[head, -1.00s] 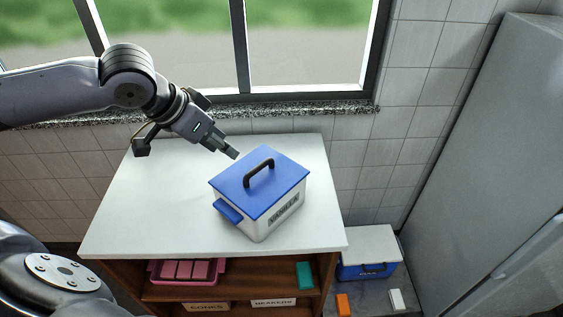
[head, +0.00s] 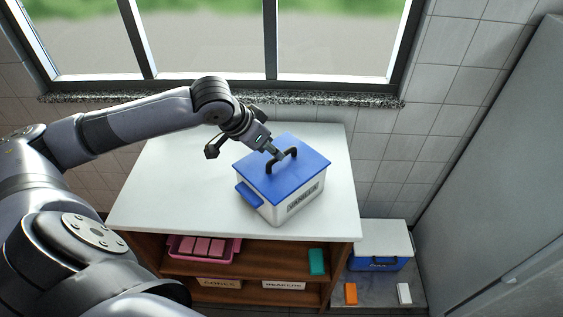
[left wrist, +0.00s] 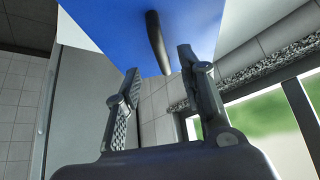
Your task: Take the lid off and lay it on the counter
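A white box (head: 290,210) with a dark label on its front stands on the counter (head: 180,180). Its blue lid (head: 305,175) is on top, with a black arched handle (head: 292,152). My left gripper (head: 276,153) is at the handle, above the lid. In the left wrist view, the fingers of my left gripper (left wrist: 158,63) are spread apart. The handle (left wrist: 156,38) lies just beyond and between the fingertips, with the blue lid (left wrist: 110,30) behind it. Whether the fingers touch the handle cannot be told. My right gripper is not in view.
The counter is clear to the left of the box. Shelves below hold a pink tray (head: 238,252) of pink blocks and a teal item (head: 316,262). A blue and white cooler (head: 380,240) stands lower right. A window (head: 210,40) is behind.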

